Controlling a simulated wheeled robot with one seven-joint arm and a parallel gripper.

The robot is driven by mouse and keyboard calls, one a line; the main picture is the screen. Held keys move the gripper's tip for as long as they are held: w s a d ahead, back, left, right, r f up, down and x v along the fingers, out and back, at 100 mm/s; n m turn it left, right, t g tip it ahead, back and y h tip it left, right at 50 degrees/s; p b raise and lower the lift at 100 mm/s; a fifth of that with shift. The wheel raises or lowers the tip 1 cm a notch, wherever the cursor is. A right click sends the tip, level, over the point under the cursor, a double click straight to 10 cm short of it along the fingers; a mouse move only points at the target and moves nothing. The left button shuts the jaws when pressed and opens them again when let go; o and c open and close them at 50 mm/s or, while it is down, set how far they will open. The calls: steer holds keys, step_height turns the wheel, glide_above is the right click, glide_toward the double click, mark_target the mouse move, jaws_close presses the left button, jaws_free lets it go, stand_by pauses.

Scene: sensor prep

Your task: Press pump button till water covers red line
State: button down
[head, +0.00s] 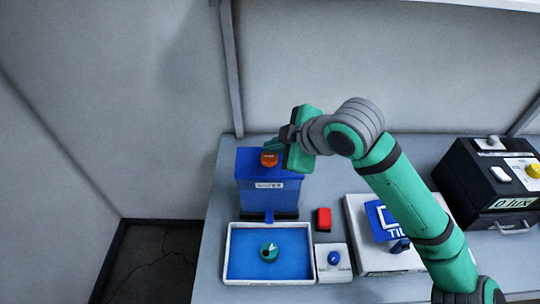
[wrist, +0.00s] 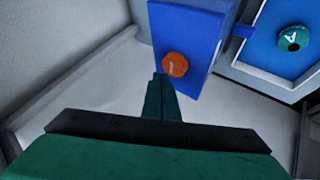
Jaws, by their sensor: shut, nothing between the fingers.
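The pump is a blue box (head: 268,190) at the back left of the bench. An orange-red button (head: 269,159) sits on its top, and it also shows in the wrist view (wrist: 175,64). A white-rimmed tray (head: 229,267) with a blue inside stands in front of the pump. A round teal sensor (head: 269,251) lies in it. No red line can be made out. My gripper (wrist: 158,82) is shut and empty. In the wrist view its fingertips are just beside the button; I cannot tell whether they touch it.
A red block (head: 324,219) and a small white box with a blue knob (head: 333,258) stand right of the tray. A white panel with a blue tilt fixture (head: 383,222) lies under my arm. A black lux box (head: 491,180) stands at the far right.

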steer(key=shift+f, duration=0.1)
steer(key=shift+s+f, duration=0.1)
steer(key=shift+f, duration=0.2)
